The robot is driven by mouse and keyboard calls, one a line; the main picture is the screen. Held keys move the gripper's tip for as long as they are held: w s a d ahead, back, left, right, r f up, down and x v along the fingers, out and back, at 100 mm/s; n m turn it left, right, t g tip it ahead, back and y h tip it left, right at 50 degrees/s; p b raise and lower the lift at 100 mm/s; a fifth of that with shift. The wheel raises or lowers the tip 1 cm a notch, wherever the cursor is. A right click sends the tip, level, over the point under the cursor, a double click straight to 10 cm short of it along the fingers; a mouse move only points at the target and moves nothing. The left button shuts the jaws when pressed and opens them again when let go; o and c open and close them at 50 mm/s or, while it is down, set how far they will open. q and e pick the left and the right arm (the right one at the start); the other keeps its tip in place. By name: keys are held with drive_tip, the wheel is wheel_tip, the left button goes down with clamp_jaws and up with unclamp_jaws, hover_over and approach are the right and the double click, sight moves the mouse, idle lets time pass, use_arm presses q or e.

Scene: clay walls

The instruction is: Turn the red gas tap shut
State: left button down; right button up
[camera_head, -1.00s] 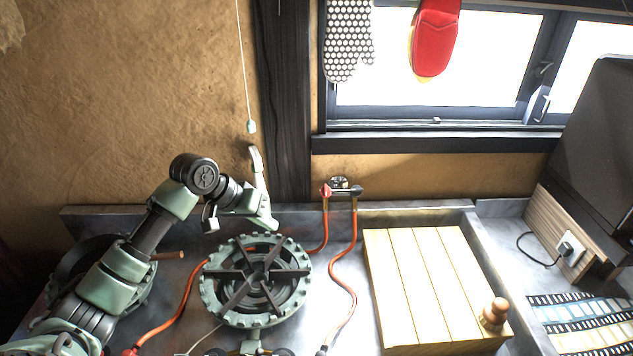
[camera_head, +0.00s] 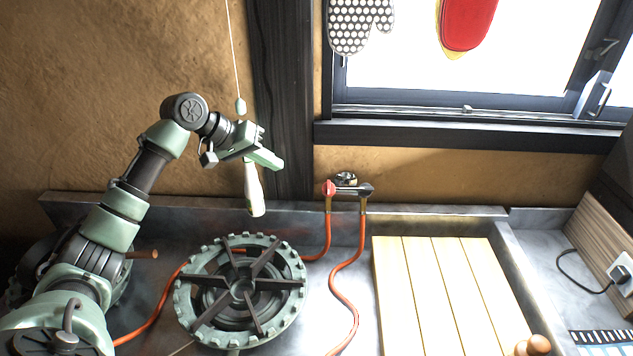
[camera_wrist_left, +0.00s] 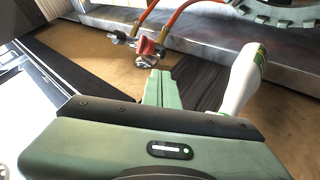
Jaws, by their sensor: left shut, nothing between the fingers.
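The red gas tap (camera_head: 328,190) sits at the left end of a small wall fitting, low on the clay wall under the window. An orange hose (camera_head: 328,225) runs down from it. It also shows in the left wrist view (camera_wrist_left: 147,46), near the fingertips. A dark tap (camera_head: 366,190) is at the fitting's right end, with a second orange hose below it. My left gripper (camera_head: 278,163) is shut and empty, up and to the left of the red tap, apart from it in the head view. Its shut fingers show in the left wrist view (camera_wrist_left: 159,87). My right gripper is out of view.
A round gas burner (camera_head: 290,310) and a slatted wooden board (camera_head: 430,300) lie in front. A pull cord (camera_head: 233,60) hangs above the gripper.

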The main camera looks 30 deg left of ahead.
sight(328, 189)
use_arm(q)
drive_tip(key=d+r+p+x, duration=0.1)
drive_tip(key=p+x, duration=0.4)
drive_tip(key=x, duration=0.7)
drive_tip(key=shift+w+d, duration=0.3)
drive_tip(key=shift+d, duration=0.6)
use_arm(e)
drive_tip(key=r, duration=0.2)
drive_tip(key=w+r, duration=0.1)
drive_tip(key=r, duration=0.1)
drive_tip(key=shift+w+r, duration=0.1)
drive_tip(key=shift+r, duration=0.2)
use_arm(q)
drive_tip(key=shift+w+a, duration=0.1)
drive_tip(key=shift+w, duration=0.05)
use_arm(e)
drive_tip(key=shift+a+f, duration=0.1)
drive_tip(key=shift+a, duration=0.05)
